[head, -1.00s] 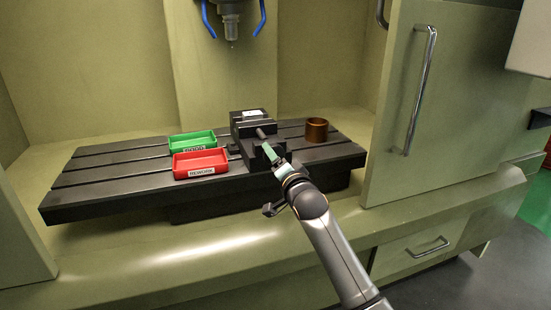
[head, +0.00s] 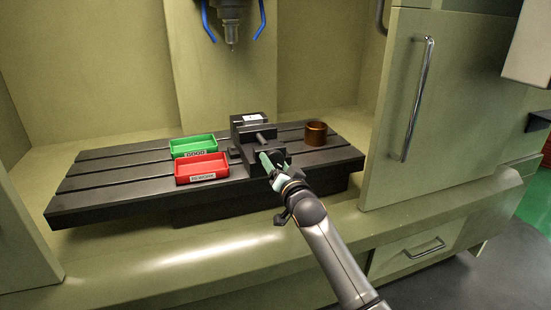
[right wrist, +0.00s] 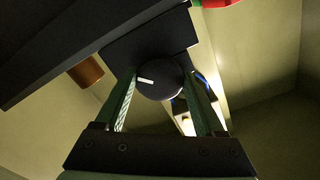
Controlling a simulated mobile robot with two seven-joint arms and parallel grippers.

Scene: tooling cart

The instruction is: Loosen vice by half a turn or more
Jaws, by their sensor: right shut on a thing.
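The dark vice (head: 249,128) stands on the slotted machine table, with a workpiece light on top between its jaws. Its round black knob (right wrist: 160,80) faces the camera in the right wrist view, with a short white mark lying nearly level on its left half. My right gripper (head: 268,162) is at the vice's front end. In the right wrist view its two green fingers (right wrist: 160,92) lie on either side of the knob and are shut on it. In the head view the gripper hides most of the knob. My left gripper is not in view.
A green bin (head: 193,147) and a red bin (head: 202,168) sit on the table (head: 110,187) left of the vice. A copper-coloured cylinder (head: 316,134) stands right of it. A cabinet door (head: 450,110) with a long handle is at the right. A spindle (head: 231,25) hangs above.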

